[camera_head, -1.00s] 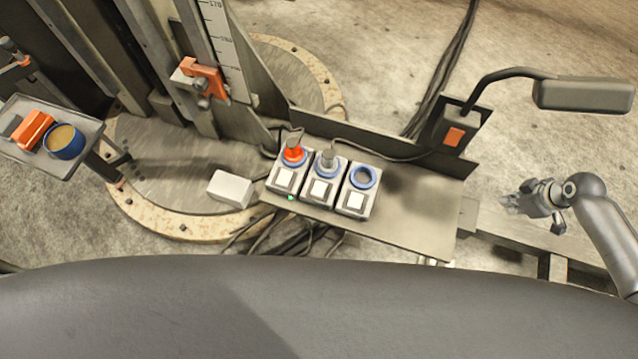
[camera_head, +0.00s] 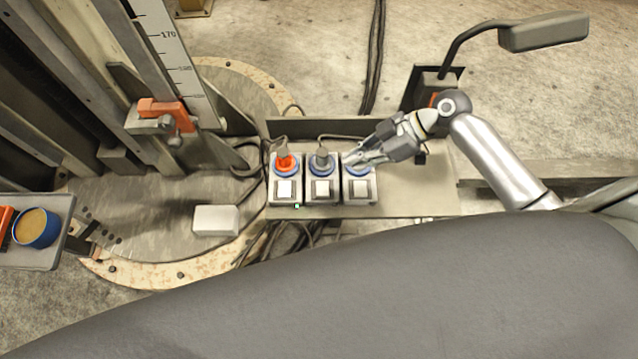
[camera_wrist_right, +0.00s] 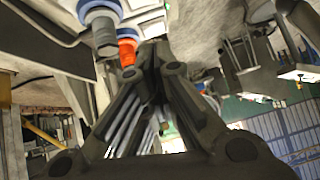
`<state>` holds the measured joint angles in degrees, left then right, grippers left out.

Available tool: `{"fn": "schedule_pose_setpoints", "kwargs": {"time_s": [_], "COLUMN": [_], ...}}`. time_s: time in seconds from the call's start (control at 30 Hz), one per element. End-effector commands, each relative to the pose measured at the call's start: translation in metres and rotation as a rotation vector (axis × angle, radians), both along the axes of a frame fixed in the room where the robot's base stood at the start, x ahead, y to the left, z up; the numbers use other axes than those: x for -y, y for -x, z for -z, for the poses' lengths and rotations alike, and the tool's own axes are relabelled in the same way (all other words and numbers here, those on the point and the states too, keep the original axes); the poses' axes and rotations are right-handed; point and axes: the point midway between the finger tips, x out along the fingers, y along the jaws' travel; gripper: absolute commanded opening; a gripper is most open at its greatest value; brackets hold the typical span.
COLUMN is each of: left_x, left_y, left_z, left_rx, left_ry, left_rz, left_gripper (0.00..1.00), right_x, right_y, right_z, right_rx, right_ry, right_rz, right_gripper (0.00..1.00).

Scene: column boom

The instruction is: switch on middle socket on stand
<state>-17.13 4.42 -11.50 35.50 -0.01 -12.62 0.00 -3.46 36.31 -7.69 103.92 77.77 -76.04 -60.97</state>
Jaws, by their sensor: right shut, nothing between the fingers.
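Three socket boxes stand in a row on the metal stand (camera_head: 420,200), each with a blue ring and a white switch in front. The middle socket (camera_head: 322,190) has a grey plug in it. The left socket (camera_head: 285,191) has a red plug. The right socket (camera_head: 360,192) is partly covered by my right gripper (camera_head: 352,160). That gripper is shut and empty, with its fingertips over or beside the right socket's ring; contact cannot be told. In the right wrist view, its closed fingers (camera_wrist_right: 150,60) point toward a blue ring with a grey plug (camera_wrist_right: 104,30) and a red plug (camera_wrist_right: 127,50). My left gripper is not in view.
A lamp (camera_head: 545,32) on a bent arm rises behind the stand at right. A white box (camera_head: 215,220) lies left of the sockets. An orange clamp (camera_head: 165,112) sits on the scaled column. A tray with a blue tin (camera_head: 36,228) is at far left.

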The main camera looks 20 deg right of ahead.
Motion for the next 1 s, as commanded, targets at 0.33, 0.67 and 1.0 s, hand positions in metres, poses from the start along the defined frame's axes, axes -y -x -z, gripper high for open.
{"fn": "schedule_pose_setpoints", "kwargs": {"time_s": [0.33,0.67,1.0], "left_x": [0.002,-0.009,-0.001], "left_y": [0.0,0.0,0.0], "left_z": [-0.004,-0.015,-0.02], "left_rx": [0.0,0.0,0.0], "left_ry": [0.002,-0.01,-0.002], "left_rz": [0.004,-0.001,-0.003], "left_gripper": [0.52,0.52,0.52], "right_x": [-0.013,-0.062,-0.072], "right_y": [-0.002,-0.01,-0.008], "right_z": [0.011,0.059,0.103], "right_rx": [-0.002,-0.003,-0.002], "right_ry": [-0.003,-0.004,0.001], "right_rz": [0.002,0.003,0.003], "right_gripper": [0.0,0.0,0.0]}}
